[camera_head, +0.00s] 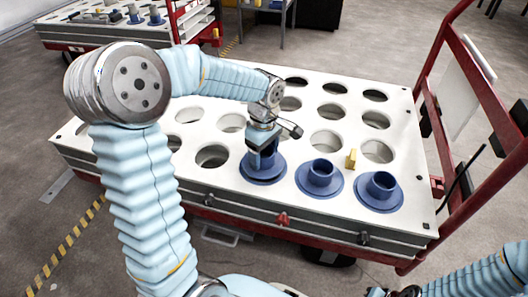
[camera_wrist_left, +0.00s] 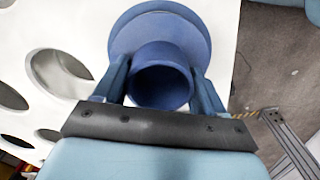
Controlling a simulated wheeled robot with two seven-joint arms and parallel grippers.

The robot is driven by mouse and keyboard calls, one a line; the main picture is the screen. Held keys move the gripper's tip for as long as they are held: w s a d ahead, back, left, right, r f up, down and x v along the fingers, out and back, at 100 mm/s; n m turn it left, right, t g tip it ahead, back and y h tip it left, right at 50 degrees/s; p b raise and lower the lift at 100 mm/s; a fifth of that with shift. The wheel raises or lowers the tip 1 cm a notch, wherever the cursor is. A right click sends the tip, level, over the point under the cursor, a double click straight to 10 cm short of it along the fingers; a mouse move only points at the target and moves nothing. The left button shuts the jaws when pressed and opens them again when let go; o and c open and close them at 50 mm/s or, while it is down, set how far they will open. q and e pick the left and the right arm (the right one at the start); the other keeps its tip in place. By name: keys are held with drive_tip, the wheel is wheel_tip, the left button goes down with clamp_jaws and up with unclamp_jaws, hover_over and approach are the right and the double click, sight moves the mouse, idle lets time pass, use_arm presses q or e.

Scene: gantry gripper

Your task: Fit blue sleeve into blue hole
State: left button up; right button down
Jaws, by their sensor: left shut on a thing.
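My left gripper (camera_head: 264,150) is shut on a blue sleeve (camera_head: 262,173), a flanged ring with a raised collar. The sleeve is at the front row of the white board (camera_head: 229,178), its flange at the board's surface; I cannot tell if it is fully seated. In the left wrist view, the fingers (camera_wrist_left: 160,85) grip both sides of the collar of this sleeve (camera_wrist_left: 160,30). Two more blue sleeves, one in the middle (camera_head: 320,177) and one at the right (camera_head: 380,191), sit upright in the front row. No blue hole is distinguishable. My right arm shows at the lower right; its fingertips are not visible.
The board has several open round holes, including one (camera_head: 213,156) left of the held sleeve. A small yellow block (camera_head: 351,159) stands behind the middle sleeve. A red cart frame (camera_head: 448,130) rises at the right. Another loaded cart (camera_head: 125,30) stands at the back left.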

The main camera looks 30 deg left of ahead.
use_arm(q)
drive_tip(key=shift+f+b, duration=0.55)
drive_tip(key=shift+f, duration=0.25)
drive_tip(key=o, duration=1.3)
wheel_tip(320, 180, up, 14)
drive_tip(key=p, duration=0.3)
drive_tip(key=shift+s+f, duration=0.1)
